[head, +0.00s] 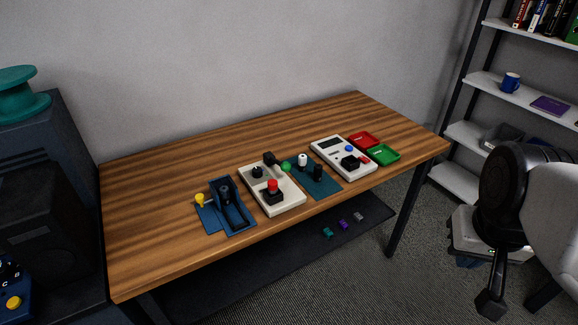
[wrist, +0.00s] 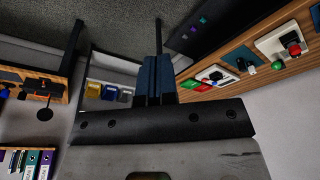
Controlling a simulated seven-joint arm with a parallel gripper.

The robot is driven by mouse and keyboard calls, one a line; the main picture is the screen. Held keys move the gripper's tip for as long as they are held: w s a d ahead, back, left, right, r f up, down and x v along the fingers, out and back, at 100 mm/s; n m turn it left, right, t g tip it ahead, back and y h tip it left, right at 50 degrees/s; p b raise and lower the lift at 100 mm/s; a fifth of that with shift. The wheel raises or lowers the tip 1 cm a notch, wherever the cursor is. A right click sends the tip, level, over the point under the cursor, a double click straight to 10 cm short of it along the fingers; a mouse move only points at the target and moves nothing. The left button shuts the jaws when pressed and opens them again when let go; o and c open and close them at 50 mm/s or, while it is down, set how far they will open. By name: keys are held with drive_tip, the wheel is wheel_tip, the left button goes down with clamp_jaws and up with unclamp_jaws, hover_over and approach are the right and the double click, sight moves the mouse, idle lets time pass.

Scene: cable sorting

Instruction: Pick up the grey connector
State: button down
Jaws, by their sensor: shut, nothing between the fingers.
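The grey connector (head: 358,216) is a small block on the dark lower shelf (head: 290,255) under the wooden table, in the head view. A purple connector (head: 343,224) and a teal connector (head: 327,232) lie in a row to its left. My gripper (head: 490,303) hangs at the right of the head view, off the table's right end and well apart from the connectors. In the wrist view its dark blue fingers (wrist: 157,78) are together and empty. The small connectors also show at the top of the wrist view, too small to tell in detail.
The wooden table (head: 150,215) stands over the lower shelf. On top are a control box with a red button (head: 290,205), other devices, a red tray (head: 361,138) and a green tray (head: 384,161). A table leg (head: 403,225) stands between the connectors and my gripper. A shelf rack (head: 500,85) is behind my arm.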

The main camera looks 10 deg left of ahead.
drive_tip(key=c, duration=0.8)
unclamp_jaws()
drive_tip(key=shift+o, duration=0.2)
drive_tip(key=m+g+y, duration=0.2)
drive_tip(key=m+g, duration=0.1)
drive_tip(key=m, duration=1.4)
approach(272, 184)
wheel_tip(272, 184, down, 3)
